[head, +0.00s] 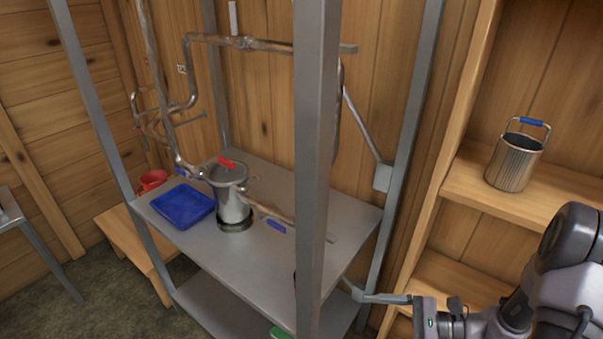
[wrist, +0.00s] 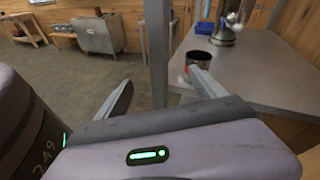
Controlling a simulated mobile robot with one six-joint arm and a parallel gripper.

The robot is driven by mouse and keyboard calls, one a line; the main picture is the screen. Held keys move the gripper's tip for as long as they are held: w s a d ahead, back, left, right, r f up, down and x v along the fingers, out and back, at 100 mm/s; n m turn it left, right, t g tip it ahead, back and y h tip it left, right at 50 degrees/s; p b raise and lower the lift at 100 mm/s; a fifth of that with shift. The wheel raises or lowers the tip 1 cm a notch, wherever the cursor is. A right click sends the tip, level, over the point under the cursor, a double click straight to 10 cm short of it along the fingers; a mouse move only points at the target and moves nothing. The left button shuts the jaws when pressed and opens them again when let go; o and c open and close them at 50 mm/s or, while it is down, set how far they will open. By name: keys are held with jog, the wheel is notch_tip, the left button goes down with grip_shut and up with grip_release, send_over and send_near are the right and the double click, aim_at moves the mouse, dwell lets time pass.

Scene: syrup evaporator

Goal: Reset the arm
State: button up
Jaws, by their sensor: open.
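My gripper (wrist: 160,92) shows in the wrist view with its two fingers spread wide and nothing between them. In the head view my arm comes in at the lower right, and my gripper (head: 384,298) reaches left beside the right post of the metal rack. In the wrist view a dark cup-like pot (wrist: 199,66) stands on the metal table behind the right finger, which partly covers it. I cannot tell whether the finger touches it.
The metal rack table (head: 180,250) bears a steel pot (head: 233,205) and a blue tray (head: 184,206). A grey post stands in front of it. A red mug (head: 152,180) is at the left. A metal pail (head: 514,162) stands on the wooden shelf (head: 480,190) above my arm.

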jog(key=s+a+r+n+t+h+b, duration=0.1)
jog(key=s+a+r+n+h+b, duration=0.1)
jog(key=s+r+n+h, duration=0.4)
jog(key=s+a+r+n+h+b, duration=0.1)
jog(key=s+a+r+n+h, duration=0.2)
jog(key=s+r+n+h, duration=0.3)
notch_tip(320, 180, up, 4)
jog(key=shift+s+r+n+t+h+b, duration=0.25)
jog(key=shift+s+n+t+h+b, duration=0.15)
jog(key=shift+n, duration=0.8)
